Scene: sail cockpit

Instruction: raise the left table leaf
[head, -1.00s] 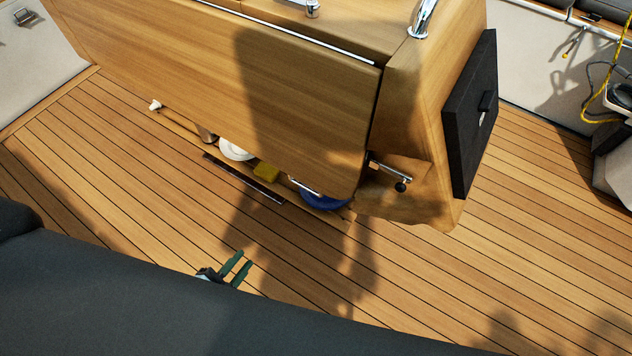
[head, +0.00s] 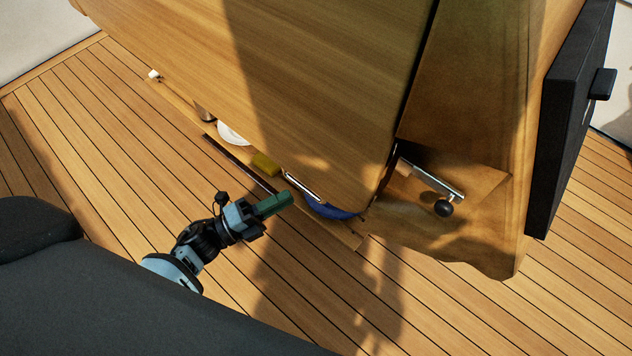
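The left table leaf (head: 320,70) is a wide wooden panel hanging steeply down the side of the table. A slim metal handle (head: 302,187) sits at its lower edge. A metal bar (head: 430,178) with a black knob (head: 443,208) sticks out of the table's end, right of the leaf. My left gripper (head: 280,203) has green fingers and points up and right, just below and left of the handle, with no contact visible. Its fingers overlap in this view, so any gap between them is hidden. My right gripper is not in view.
A low shelf under the leaf holds a white dish (head: 232,133), a yellow item (head: 265,163) and a blue bowl (head: 330,209). A black panel (head: 568,110) is on the table's end. The slatted floor (head: 440,310) is clear.

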